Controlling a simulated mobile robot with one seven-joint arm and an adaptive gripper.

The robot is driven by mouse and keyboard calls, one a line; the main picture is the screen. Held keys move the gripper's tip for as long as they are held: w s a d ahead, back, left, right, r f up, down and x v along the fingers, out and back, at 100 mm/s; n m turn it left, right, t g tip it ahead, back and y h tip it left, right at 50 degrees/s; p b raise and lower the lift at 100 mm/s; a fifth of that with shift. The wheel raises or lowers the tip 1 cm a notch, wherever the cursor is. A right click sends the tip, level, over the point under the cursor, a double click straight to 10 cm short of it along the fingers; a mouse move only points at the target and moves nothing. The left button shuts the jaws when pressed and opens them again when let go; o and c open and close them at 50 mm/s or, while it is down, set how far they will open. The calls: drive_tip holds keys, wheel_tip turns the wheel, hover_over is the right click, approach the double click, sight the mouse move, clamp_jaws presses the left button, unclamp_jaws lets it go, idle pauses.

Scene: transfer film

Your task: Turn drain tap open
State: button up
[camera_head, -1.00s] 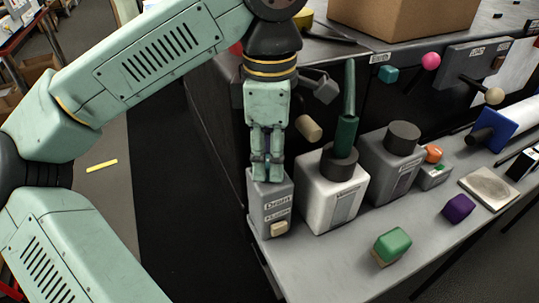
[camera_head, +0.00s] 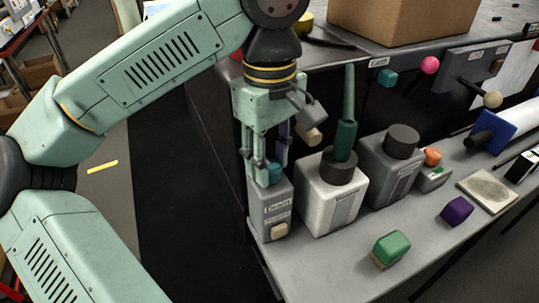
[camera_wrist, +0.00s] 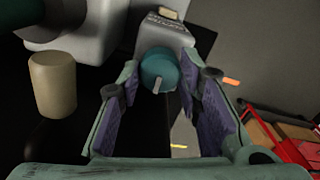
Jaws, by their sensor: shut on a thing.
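The drain tap (camera_head: 275,173) is a teal round knob on top of a grey box labelled "Drain" (camera_head: 258,208), at the near left end of the bench. My gripper (camera_head: 267,170) points down over the box, with its fingers on either side of the knob. In the wrist view, my gripper's fingertips (camera_wrist: 161,75) are closed around the teal tap (camera_wrist: 160,66), and a pale line marks the knob's face. The box (camera_wrist: 168,32) shows behind it. The fingers partly hide the knob in the head view.
A white canister (camera_head: 318,205) with a dark cap and green handle stands right beside the box. A grey canister (camera_head: 387,165) stands beyond. A beige knob (camera_wrist: 53,84) projects near my gripper. Green (camera_head: 391,247) and purple (camera_head: 456,210) blocks lie on the bench.

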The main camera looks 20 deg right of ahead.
drive_tip(key=shift+r, duration=0.1)
idle(0.3)
drive_tip(key=o, duration=1.1)
drive_tip(key=shift+o, duration=0.2)
wheel_tip(320, 180, up, 12)
idle(0.4)
